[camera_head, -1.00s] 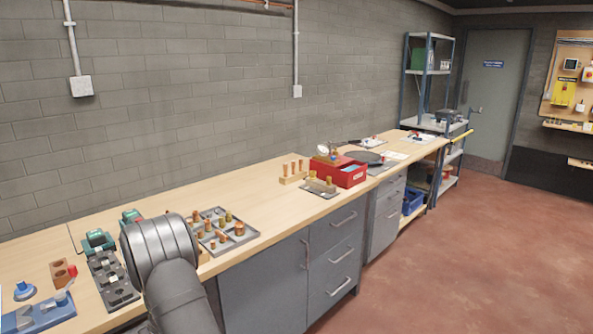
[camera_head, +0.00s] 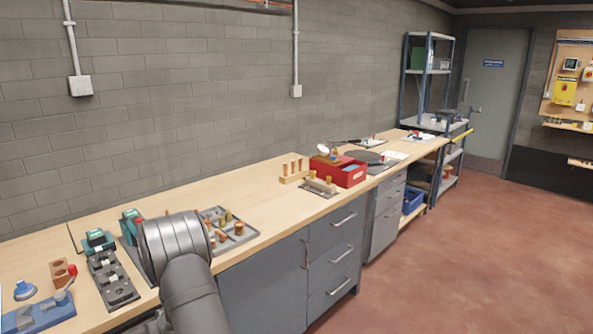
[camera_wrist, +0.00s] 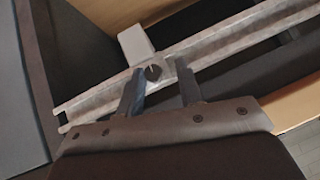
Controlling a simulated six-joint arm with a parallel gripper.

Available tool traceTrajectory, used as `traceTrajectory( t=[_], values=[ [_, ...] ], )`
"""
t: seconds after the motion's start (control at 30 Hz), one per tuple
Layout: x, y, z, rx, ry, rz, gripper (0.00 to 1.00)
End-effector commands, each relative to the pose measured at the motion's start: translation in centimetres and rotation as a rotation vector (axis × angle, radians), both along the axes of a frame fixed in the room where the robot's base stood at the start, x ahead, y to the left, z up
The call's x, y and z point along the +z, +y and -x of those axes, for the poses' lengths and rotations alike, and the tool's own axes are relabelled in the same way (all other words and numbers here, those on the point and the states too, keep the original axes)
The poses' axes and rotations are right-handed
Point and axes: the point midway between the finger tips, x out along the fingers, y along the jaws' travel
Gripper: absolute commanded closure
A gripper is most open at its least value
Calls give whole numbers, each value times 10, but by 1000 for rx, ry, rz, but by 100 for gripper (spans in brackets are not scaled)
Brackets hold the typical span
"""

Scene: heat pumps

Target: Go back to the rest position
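My arm shows at the lower left of the head view, in front of the bench edge. My gripper is not visible in the head view. In the wrist view my gripper (camera_wrist: 158,88) has its two dark fingers apart, with nothing visible held between them. Beyond the fingertips a metal rail (camera_wrist: 225,42) runs diagonally across the wrist view, with a pale block (camera_wrist: 135,42) by it. I cannot tell whether the fingers touch the rail.
The wooden bench (camera_head: 260,195) runs along the wall. A grey compartment tray (camera_head: 240,234) with small parts lies partly behind my arm. A dark block with wells (camera_head: 112,280), a green device (camera_head: 97,241) and a blue fixture (camera_head: 40,316) are to its left. A red box (camera_head: 350,175) stands farther back.

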Motion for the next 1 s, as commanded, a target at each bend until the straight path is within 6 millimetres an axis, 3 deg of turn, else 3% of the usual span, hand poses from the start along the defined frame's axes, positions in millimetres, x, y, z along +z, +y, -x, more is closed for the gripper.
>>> traceTrajectory(
  t=[0.03,0.3,1.0],
  values=[
    [12,-3,1,1,-9,-6,65],
    [40,-31,18,-1,-7,-2,65],
    [32,-26,15,0,-119,116,65]
  ],
)
